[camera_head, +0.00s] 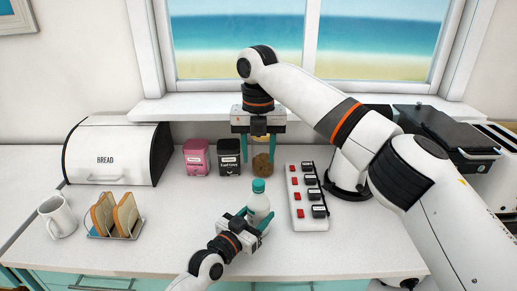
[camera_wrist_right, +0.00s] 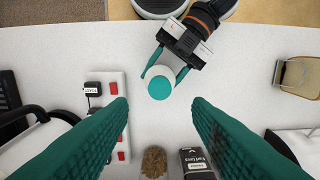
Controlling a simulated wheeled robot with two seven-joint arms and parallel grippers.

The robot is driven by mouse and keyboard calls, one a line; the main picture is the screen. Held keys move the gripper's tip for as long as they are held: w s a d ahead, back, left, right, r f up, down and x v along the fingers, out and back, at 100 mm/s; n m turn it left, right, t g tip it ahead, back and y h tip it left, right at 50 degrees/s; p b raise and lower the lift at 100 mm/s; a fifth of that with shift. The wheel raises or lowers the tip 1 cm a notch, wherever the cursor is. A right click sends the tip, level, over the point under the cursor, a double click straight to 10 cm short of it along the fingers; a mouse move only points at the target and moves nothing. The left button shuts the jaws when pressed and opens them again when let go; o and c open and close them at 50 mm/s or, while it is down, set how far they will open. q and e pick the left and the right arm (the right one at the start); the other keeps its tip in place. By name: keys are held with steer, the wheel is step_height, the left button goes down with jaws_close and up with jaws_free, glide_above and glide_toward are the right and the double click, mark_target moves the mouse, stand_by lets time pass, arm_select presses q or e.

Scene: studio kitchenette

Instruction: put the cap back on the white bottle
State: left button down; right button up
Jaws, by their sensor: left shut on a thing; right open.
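The white bottle (camera_head: 258,208) stands upright near the middle of the counter. The teal cap (camera_head: 258,186) is on its top; I cannot tell whether it is screwed tight. My left gripper (camera_head: 249,217) is shut around the bottle's body. My right gripper (camera_head: 258,140) is open and empty, above and behind the bottle, apart from the cap. Its two teal fingers flank the lower part of the right wrist view.
A power strip (camera_head: 308,213) with black plugs lies right of the bottle. Behind stand a brown-filled jar (camera_head: 262,165), a black tin (camera_head: 228,158) and a pink tin (camera_head: 196,158). A toast rack (camera_head: 115,230), mug (camera_head: 57,217) and bread bin (camera_head: 115,152) are left.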

mark_target(259, 182)
step_height(259, 182, down, 8)
steer(key=shift+r, duration=0.15)
stand_by(0.4)
